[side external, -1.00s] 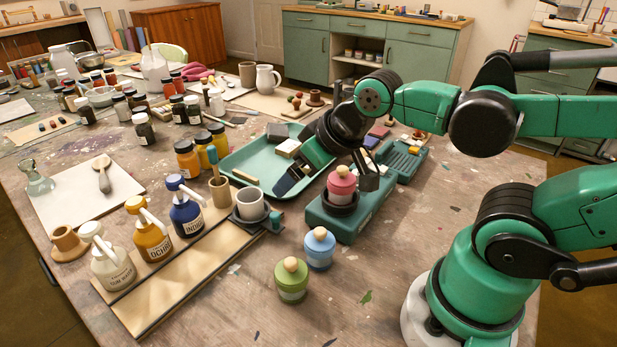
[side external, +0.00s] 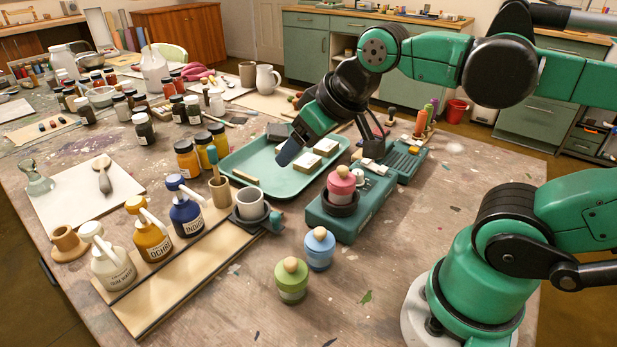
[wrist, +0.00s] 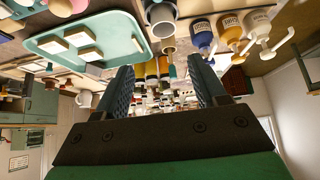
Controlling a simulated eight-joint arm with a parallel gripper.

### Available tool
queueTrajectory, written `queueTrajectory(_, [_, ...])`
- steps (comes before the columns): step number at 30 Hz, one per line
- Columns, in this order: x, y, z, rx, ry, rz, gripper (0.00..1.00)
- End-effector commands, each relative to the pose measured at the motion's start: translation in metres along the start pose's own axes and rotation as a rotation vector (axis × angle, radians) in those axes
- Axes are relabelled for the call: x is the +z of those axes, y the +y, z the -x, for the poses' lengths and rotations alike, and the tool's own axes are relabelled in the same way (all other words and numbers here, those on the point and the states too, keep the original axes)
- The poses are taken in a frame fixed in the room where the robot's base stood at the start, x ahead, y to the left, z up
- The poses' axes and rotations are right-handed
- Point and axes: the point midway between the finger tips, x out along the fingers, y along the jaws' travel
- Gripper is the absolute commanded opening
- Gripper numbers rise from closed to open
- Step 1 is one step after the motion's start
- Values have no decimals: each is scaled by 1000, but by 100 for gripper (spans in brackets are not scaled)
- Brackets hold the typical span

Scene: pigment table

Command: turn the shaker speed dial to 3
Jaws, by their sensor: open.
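The shaker is a teal box (side external: 352,222) right of the tray in the side view. A small pale knob (side external: 359,177), which looks like the dial, shows on the shaker's top behind the jar. Its setting is too small to read. My gripper (side external: 331,146) is open and empty, above the tray and the far end of the shaker, apart from the knob. In the wrist view my gripper's two dark fingers (wrist: 166,92) stand wide apart with nothing between them.
A teal tray (side external: 240,158) with pale blocks lies left of the shaker. A blue jar (side external: 319,249) and a green jar (side external: 291,281) stand in front. Pump bottles (side external: 187,212) and a grey cup (side external: 250,204) stand left.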

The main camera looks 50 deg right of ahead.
Motion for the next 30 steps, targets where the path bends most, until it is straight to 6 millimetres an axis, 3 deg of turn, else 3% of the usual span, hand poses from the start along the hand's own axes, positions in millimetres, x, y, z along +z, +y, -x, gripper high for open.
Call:
queueTrajectory(1, [-5, 2, 8, 3, -5, -19, 64])
queueTrajectory(11, [-6, 80, 5, 113, -233, -1052, 64])
queueTrajectory(24, [19, 185, 20, 270, -476, -2376, 64])
queueTrajectory(30, [42, 184, -13, 274, -488, -2401, 64])
